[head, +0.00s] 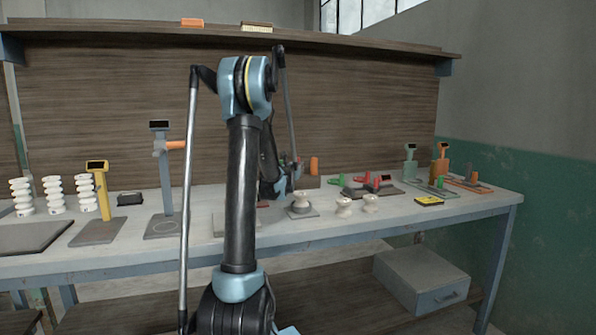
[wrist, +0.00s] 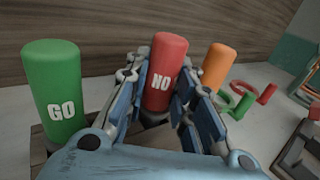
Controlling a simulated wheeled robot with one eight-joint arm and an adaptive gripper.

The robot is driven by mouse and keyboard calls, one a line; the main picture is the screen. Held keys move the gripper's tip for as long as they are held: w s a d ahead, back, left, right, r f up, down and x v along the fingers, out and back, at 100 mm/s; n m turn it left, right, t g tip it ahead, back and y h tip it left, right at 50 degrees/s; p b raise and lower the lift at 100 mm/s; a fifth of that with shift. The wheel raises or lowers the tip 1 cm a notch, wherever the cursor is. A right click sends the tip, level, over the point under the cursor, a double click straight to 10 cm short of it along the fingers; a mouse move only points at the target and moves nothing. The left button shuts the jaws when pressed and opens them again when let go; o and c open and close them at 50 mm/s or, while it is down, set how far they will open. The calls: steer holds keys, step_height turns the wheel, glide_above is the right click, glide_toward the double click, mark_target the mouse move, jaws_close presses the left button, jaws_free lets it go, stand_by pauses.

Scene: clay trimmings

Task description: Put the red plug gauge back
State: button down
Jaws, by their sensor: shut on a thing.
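The red plug gauge (wrist: 168,72), marked NO, stands upright between the fingers of my gripper (wrist: 160,84) in the wrist view. My gripper is shut on it. A green gauge (wrist: 56,92) marked GO stands close on the left, and an orange one (wrist: 217,68) stands on the right. A dark block (wrist: 40,148) shows under the green gauge.
The workbench (head: 385,232) holds white spools (head: 344,207), a yellow device (head: 429,201) and red and green snap gauges (head: 363,179) to the right. A grey-blue post stand (head: 165,180), a yellow stand (head: 98,190) and stacked white insulators (head: 55,195) are to the left.

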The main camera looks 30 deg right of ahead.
steer(key=shift+f, duration=0.45)
steer(key=c, duration=1.4)
jaws_free()
steer(key=shift+o, duration=0.2)
steer(key=shift+s+a+r, duration=0.1)
steer(key=shift+r, duration=0.3)
steer(key=v, duration=1.1)
steer(key=shift+s+a, duration=0.25)
steer(key=shift+a, duration=0.05)
